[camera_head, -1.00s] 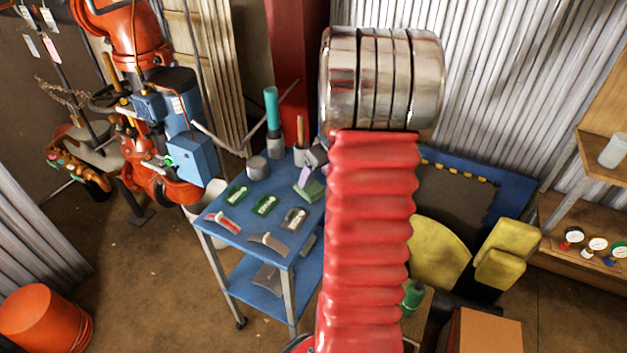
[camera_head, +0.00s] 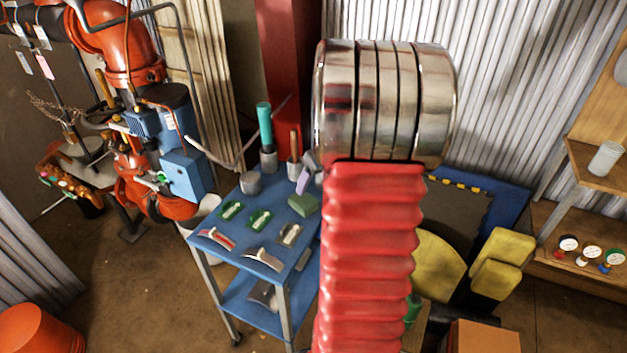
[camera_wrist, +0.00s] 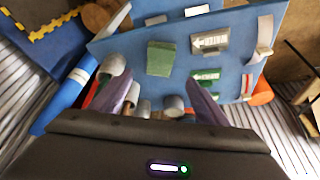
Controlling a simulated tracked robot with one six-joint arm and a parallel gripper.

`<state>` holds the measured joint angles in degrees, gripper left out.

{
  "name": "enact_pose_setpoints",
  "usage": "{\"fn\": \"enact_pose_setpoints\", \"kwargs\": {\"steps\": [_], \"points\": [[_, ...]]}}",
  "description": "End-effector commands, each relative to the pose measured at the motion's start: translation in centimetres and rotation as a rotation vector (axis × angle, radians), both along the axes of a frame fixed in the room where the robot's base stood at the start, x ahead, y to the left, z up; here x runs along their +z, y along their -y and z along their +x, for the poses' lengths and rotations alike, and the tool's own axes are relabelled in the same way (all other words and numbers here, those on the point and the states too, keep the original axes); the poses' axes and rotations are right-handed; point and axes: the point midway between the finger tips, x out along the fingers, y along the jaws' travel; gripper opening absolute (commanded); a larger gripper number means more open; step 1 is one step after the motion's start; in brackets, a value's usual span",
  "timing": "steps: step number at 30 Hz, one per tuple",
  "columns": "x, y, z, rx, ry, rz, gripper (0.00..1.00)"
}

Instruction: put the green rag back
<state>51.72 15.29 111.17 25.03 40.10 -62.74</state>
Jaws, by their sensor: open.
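The green rag (camera_head: 304,204) looks like a folded dull-green block lying on the blue cart's top (camera_head: 249,234). In the wrist view the rag (camera_wrist: 161,58) lies flat on the blue surface, ahead of and roughly between my fingertips. My gripper (camera_wrist: 162,84) is open, with two purple-grey fingers spread and nothing between them. In the head view one finger of my gripper (camera_head: 304,178) shows just above the rag in the picture; the other is hidden by my red arm. The rag appears apart from the fingers.
Upright handled tools, including a teal-handled one (camera_head: 265,124), stand in grey cups at the cart's back. Green arrow plates (camera_head: 260,220) and squeegee-like tools (camera_head: 263,258) lie nearby. Red pipework (camera_head: 125,60) rises left; yellow pads (camera_head: 497,265) are right.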

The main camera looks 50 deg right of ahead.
Motion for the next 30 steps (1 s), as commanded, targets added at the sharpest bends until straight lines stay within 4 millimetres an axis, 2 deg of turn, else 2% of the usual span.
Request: {"fn": "enact_pose_setpoints", "kwargs": {"steps": [7,11,14,21,30], "points": [[0.1,-0.1,0.0,0.001,0.000,0.000,0.69],[0.8,-1.3,0.4,0.008,0.001,-0.001,0.69],[1.9,-3.4,1.0,0.018,0.001,-0.002,0.69],[5.7,-10.9,1.9,0.048,0.002,-0.005,0.69],[9.3,-20.1,1.0,0.075,0.008,-0.008,0.69]]}}
